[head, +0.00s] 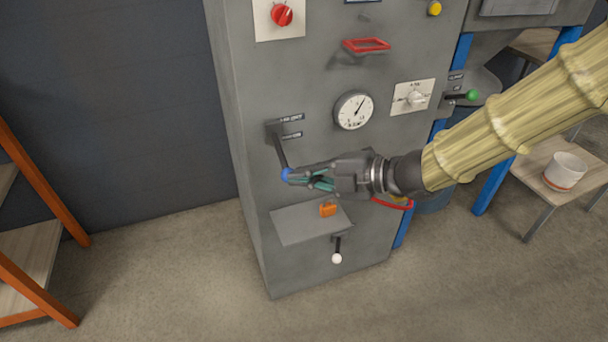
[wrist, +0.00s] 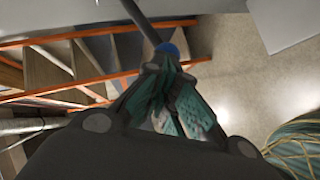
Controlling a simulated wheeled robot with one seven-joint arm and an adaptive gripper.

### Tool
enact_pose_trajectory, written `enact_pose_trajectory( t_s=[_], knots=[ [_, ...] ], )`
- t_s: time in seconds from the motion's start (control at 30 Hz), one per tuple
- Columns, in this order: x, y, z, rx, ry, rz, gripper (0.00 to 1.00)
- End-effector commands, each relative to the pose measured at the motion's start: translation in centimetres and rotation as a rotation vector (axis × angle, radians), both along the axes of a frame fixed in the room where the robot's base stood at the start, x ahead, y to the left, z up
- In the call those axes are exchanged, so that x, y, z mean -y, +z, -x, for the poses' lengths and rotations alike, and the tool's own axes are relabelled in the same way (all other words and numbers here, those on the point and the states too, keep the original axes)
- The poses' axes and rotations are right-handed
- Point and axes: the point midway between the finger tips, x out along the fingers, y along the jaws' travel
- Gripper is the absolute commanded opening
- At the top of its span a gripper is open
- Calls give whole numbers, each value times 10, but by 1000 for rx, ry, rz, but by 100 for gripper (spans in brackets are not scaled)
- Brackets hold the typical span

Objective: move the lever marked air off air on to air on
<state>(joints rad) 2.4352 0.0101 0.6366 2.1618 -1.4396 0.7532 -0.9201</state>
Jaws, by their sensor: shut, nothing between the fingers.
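A dark lever with a blue knob (head: 286,174) hangs from a pivot on the grey cabinet front (head: 240,110), its rod slanting down and slightly right. Two small dark label plates (head: 291,118) sit beside the pivot, too small to read surely. My gripper (head: 297,178) is shut and empty, its teal-padded fingertips at the blue knob. In the wrist view the blue knob (wrist: 167,48) shows just beyond the closed fingertips (wrist: 165,62), on the end of its grey rod (wrist: 141,18). The knob is not between the fingers; whether they touch it I cannot tell.
A white-knobbed lever (head: 336,258) and orange piece (head: 327,209) are below; a green-knobbed lever (head: 471,95) is at right. An orange-framed shelf (head: 40,190) stands left, with clear floor between.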

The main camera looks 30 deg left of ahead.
Motion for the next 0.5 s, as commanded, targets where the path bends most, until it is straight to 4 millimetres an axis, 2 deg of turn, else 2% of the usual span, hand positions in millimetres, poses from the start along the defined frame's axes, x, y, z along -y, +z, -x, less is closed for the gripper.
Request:
enact_pose_trajectory(
  t_s=[0.2, 0.5],
  knots=[
    [0, 9, 0, 0, 0, 0, 0],
    [0, 8, 0, -1, 0, 0, 0]
  ],
)
